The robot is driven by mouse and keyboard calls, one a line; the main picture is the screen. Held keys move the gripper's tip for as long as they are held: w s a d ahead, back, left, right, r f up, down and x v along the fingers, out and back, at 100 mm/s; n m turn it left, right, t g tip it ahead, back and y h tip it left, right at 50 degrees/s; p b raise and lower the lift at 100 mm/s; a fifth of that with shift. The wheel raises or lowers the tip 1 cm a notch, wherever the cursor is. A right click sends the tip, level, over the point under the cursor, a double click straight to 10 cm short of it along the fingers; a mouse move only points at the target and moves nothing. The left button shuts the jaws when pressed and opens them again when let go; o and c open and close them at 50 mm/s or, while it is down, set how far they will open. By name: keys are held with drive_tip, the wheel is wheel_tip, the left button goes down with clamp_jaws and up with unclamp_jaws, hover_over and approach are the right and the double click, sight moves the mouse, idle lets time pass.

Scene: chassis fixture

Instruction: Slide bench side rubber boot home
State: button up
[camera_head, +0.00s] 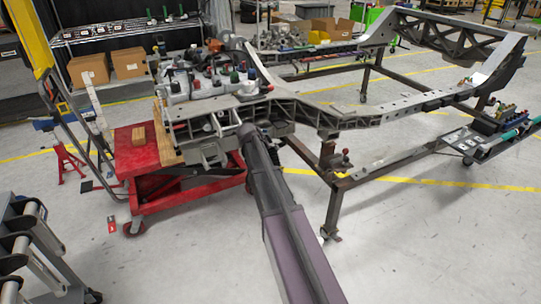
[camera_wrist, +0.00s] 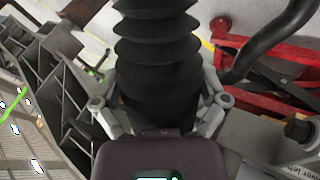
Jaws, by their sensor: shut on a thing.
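A black ribbed rubber boot (camera_wrist: 158,50) fills the upper middle of the wrist view, with its folds running away from me. My gripper (camera_wrist: 158,102) is shut on the smooth collar at the near end of the boot, one finger on each side. In the head view my arm reaches to the front end of the chassis (camera_head: 388,118), and my gripper (camera_head: 246,131) is small there. The boot cannot be made out in the head view. Whether the boot's far end is seated on anything is hidden.
A red cart (camera_head: 160,190) stands under the chassis front. Grey ribbed chassis metal (camera_wrist: 75,95) is close left of my gripper in the wrist view. A dark curved bar (camera_wrist: 270,40) and a bolt head (camera_wrist: 298,130) are at right. Open floor lies in front.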

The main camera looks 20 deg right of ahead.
drive_tip(key=shift+w, duration=0.15)
drive_tip(key=o, duration=1)
drive_tip(key=shift+c, duration=0.2)
drive_tip(key=shift+s+f+b, duration=0.35)
drive_tip(key=shift+s+b, duration=0.05)
drive_tip(key=shift+s, duration=0.35)
drive_tip(key=shift+s+f+b, duration=0.3)
drive_tip(key=shift+s+b, duration=0.05)
drive_tip(key=shift+s, duration=0.35)
drive_tip(key=p+v, duration=0.2)
drive_tip(key=v, duration=0.1)
drive_tip(key=shift+d, duration=0.2)
drive_tip(key=p+v, duration=1)
drive_tip(key=v, duration=0.1)
drive_tip(key=s+a+r+g+y+p, duration=0.1)
drive_tip(key=s+a+r+y+p, duration=0.1)
drive_tip(key=s, duration=0.5)
drive_tip(key=s+a+r+n+g+y+p, duration=0.1)
drive_tip(key=s+a+r+y+p, duration=0.1)
drive_tip(key=s+a+r+p, duration=0.2)
drive_tip(key=shift+s+a+y+p, duration=0.4)
drive_tip(key=shift+s+a+p, duration=1)
drive_tip(key=shift+s+a, duration=0.95)
